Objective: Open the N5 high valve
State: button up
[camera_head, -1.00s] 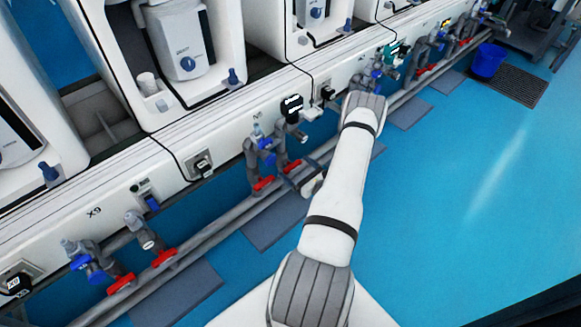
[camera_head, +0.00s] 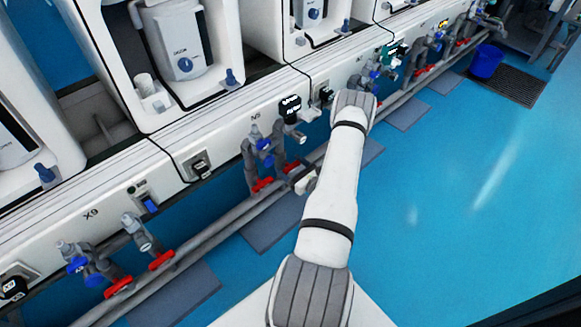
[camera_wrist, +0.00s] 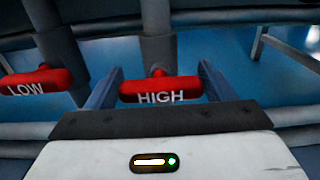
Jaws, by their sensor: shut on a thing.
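The N5 high valve has a red handle marked HIGH (camera_wrist: 160,90), seen in the middle of the wrist view. It also shows in the head view as the right one of the two red handles (camera_head: 291,166) under the N5 label. My gripper (camera_wrist: 158,86) is shut on this handle, with one finger at each end of it. In the head view my gripper (camera_head: 303,178) is partly hidden by my arm. The red LOW handle (camera_wrist: 38,83) is to the left in the wrist view, apart from my fingers.
Grey pipes (camera_head: 222,228) run along the row below the white panel. The X9 station, with red handles (camera_head: 118,287), is at the lower left. A blue bucket (camera_head: 487,61) stands at the upper right. The blue floor (camera_head: 450,220) at the right is clear.

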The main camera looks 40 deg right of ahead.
jog(key=shift+n, duration=0.4)
jog(key=shift+c, duration=0.4)
jog(key=n, duration=0.3)
jog(key=shift+a+n, duration=0.15)
jog(key=shift+n, duration=0.25)
jog(key=n, duration=0.4)
jog(key=shift+a+f+n+b, duration=0.1)
jog(key=shift+n+b, duration=0.2)
jog(key=shift+b, duration=0.05)
jog(key=n, duration=0.4)
jog(key=shift+a+f+b, duration=0.1)
jog(key=shift+f+b, duration=0.05)
jog(key=shift+b, duration=0.15)
jog(key=n, duration=0.4)
jog(key=shift+f+n+b, duration=0.15)
jog(key=shift+n+b, duration=0.15)
jog(key=shift+b, duration=0.05)
jog(key=o, duration=1)
jog(key=shift+s, duration=0.1)
